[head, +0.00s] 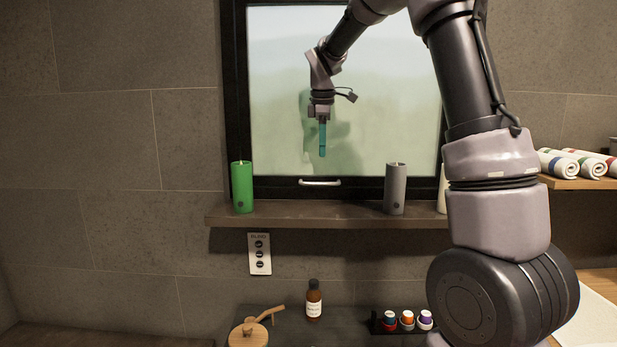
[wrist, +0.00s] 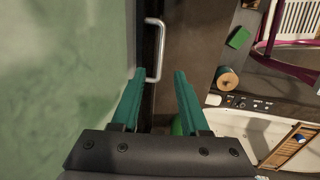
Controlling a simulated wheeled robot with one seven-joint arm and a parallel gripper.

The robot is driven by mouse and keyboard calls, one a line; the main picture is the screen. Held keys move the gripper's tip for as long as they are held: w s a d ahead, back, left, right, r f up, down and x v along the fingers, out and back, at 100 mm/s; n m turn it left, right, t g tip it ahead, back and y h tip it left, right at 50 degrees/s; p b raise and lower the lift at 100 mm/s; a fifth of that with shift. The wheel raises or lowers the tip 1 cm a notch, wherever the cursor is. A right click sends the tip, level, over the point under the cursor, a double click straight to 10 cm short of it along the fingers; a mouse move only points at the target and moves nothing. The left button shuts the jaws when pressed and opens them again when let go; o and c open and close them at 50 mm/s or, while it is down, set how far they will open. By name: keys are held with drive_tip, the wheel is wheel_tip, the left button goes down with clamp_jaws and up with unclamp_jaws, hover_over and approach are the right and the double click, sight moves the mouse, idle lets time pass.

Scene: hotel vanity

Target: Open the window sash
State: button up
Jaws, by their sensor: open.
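The window sash has pale green frosted glass (head: 385,110) in a black frame (head: 237,100) and looks closed. Its silver bar handle (head: 320,183) lies level along the bottom rail. My gripper (head: 322,152) hangs in front of the glass, pointing down, with its teal fingers above the handle and apart from it. In the wrist view my gripper (wrist: 159,74) is open and empty. The handle (wrist: 161,48) shows there beyond the fingertips, its near end in line with the gap between them.
A sill (head: 300,215) below the window holds a green candle (head: 242,188) at left and a grey candle (head: 395,188) at right. A pale candle is partly hidden by my arm. Rolled towels (head: 572,163) lie on the right shelf. A brown bottle (head: 314,300) stands below.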

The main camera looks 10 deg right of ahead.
sight(322, 184)
drive_tip(key=f, duration=0.3)
drive_tip(key=w+f, duration=0.1)
drive_tip(key=f, duration=0.6)
drive_tip(key=shift+w+d, duration=0.25)
drive_tip(key=shift+w, duration=0.15)
clamp_jaws()
drive_tip(key=shift+r, duration=0.1)
idle(0.7)
